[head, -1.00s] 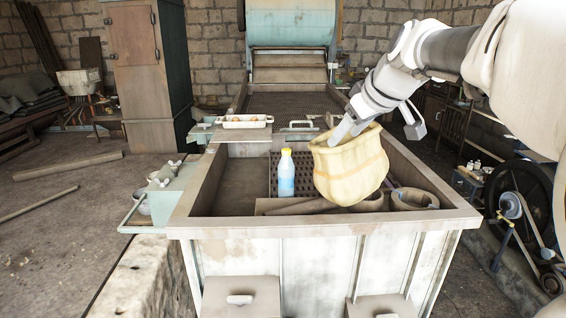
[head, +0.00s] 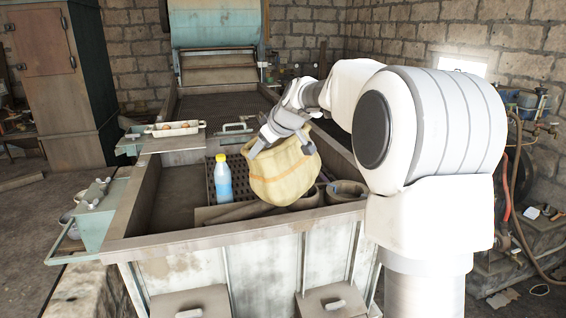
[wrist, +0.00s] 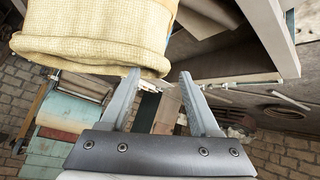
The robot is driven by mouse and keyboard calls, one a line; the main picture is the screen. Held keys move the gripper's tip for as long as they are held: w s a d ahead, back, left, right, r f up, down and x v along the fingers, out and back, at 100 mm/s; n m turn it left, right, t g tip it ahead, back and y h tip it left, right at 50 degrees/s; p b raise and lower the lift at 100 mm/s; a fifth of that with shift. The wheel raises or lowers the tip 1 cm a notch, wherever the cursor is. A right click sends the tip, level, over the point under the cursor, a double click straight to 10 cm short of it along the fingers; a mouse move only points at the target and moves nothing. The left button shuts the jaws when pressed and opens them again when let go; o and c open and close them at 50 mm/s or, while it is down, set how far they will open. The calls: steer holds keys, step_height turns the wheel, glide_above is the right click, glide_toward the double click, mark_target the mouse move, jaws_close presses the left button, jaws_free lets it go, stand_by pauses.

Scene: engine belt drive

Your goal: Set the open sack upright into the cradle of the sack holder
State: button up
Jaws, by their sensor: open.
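The pale yellow woven sack (head: 284,178) is inside the front part of the large trough, leaning a little, its mouth toward my gripper. Brown round-rimmed holders (head: 347,190) stand beside its base; I cannot tell which is the sack holder's cradle, or whether the sack sits in one, as the sack hides what is under it. My gripper (head: 281,148) is open at the sack's upper rim. In the wrist view my gripper (wrist: 160,75) has its fingers apart with no cloth clearly between them; the sack (wrist: 95,35) lies at the upper left, close to the left fingertip.
A bottle with a yellow cap (head: 222,178) stands left of the sack in the trough. A white tray (head: 174,128) rests on a ledge farther back. The trough's front wall (head: 235,237) is close to the sack. The trough's left floor is clear.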

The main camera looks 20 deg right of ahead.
mark_target(255, 169)
steer(key=shift+p+x, duration=0.9)
steer(key=shift+x, duration=1.75)
steer(key=shift+s+a, duration=0.1)
steer(key=shift+a, duration=0.05)
jaws_close()
